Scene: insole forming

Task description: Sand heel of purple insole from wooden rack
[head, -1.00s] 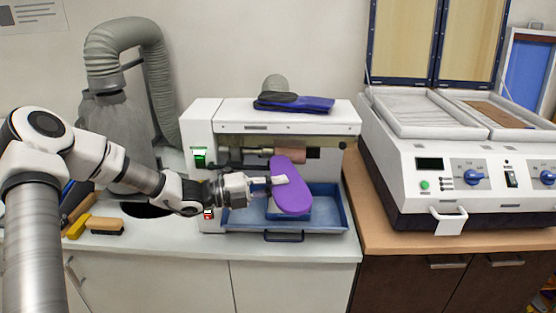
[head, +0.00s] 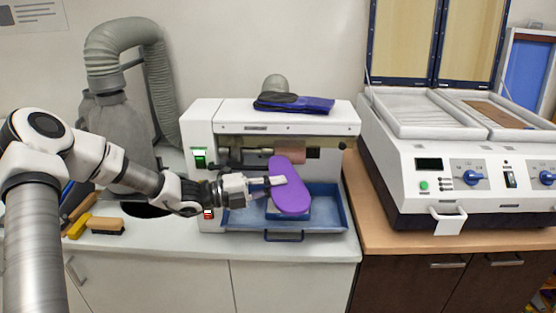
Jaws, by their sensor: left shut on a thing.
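The purple insole (head: 290,197) is held in front of the white sanding machine (head: 230,117), above its blue tray (head: 331,216). My left gripper (head: 276,182) is shut on the middle of the insole's left side. The insole's upper end reaches close to the brownish sanding drum (head: 289,151); I cannot tell whether they touch. A green-lit switch (head: 200,159) and a red-lit switch (head: 209,214) sit on the machine's left side. The wooden rack is not recognisable in this view. My right gripper is not in view.
Dark blue and grey pieces (head: 294,103) lie on top of the machine. A brush (head: 105,225) lies on the counter at left. A grey dust hose (head: 117,47) stands behind. A white forming press (head: 450,175) stands at right.

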